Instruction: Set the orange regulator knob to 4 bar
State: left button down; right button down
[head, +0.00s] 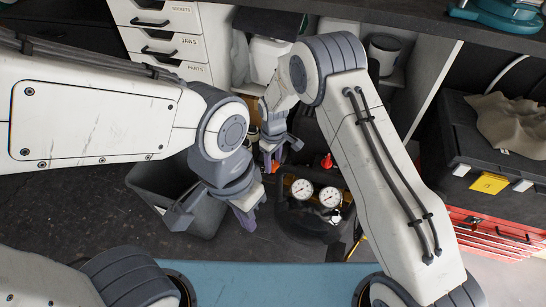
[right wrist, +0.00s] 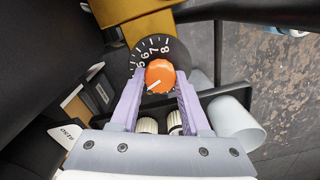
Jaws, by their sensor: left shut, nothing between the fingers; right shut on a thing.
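The orange regulator knob (right wrist: 160,76) sits on a black dial (right wrist: 146,58) in the right wrist view. White numbers from about 5 to 8 show along the dial's upper side. The knob's white pointer line aims to the lower left, below the visible 5; the mark there is hidden by a finger. My right gripper (right wrist: 160,103) is shut on the knob, one purple finger on each side. In the head view, my right gripper (head: 277,152) is at the regulator, with a bit of orange beneath it. My left gripper (head: 246,213) is shut and empty, lower and to the left.
Two white round gauges (head: 302,189) stand on the dark compressor, right of my grippers, near a red part (head: 327,161). A grey bin (head: 205,217) is below my left gripper. A black toolbox (head: 490,150) stands at the right, drawers (head: 165,45) at the back.

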aim_at(273, 164)
jog(key=shift+m+p, duration=0.9)
jog(key=shift+m, duration=1)
jog(key=shift+c, duration=1.9)
grip_release()
jog(key=shift+r, duration=0.15)
notch_tip(273, 164, up, 10)
jog(key=p, duration=0.2)
jog(key=shift+r, duration=0.15)
